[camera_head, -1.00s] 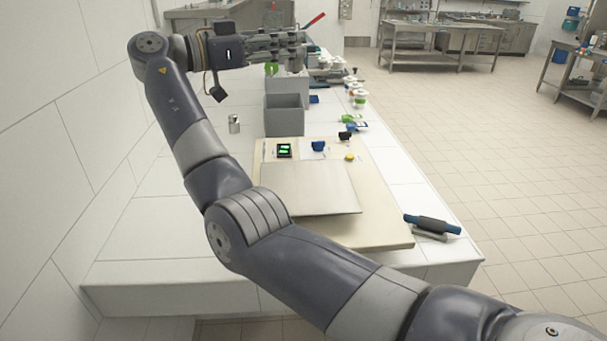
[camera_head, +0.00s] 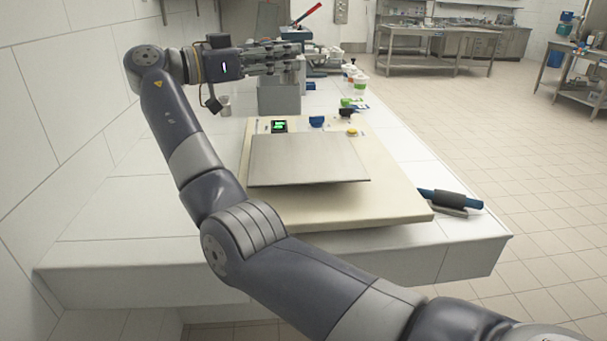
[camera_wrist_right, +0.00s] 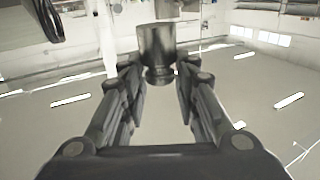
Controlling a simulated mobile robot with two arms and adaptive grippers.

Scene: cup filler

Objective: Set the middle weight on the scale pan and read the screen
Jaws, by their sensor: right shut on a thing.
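My right gripper (camera_head: 290,60) is at the far left of the counter, in front of or above a grey box, well beyond the scale pan. In the right wrist view its fingers (camera_wrist_right: 158,85) are shut on a metal weight (camera_wrist_right: 157,45), a grey cylinder with a narrow knob. I cannot tell its size rank; it does not show in the head view. The flat steel scale pan (camera_head: 310,160) is empty. Behind it, the small screen (camera_head: 279,127) shows green digits too small to read. My left gripper is out of view.
The pan sits on a cream board (camera_head: 390,205). A grey box (camera_head: 280,98) stands behind it. Blue (camera_head: 316,121) and black knobs and a yellow button (camera_head: 352,131) line the board's back. A blue-and-black tool (camera_head: 450,200) lies at the counter's right edge.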

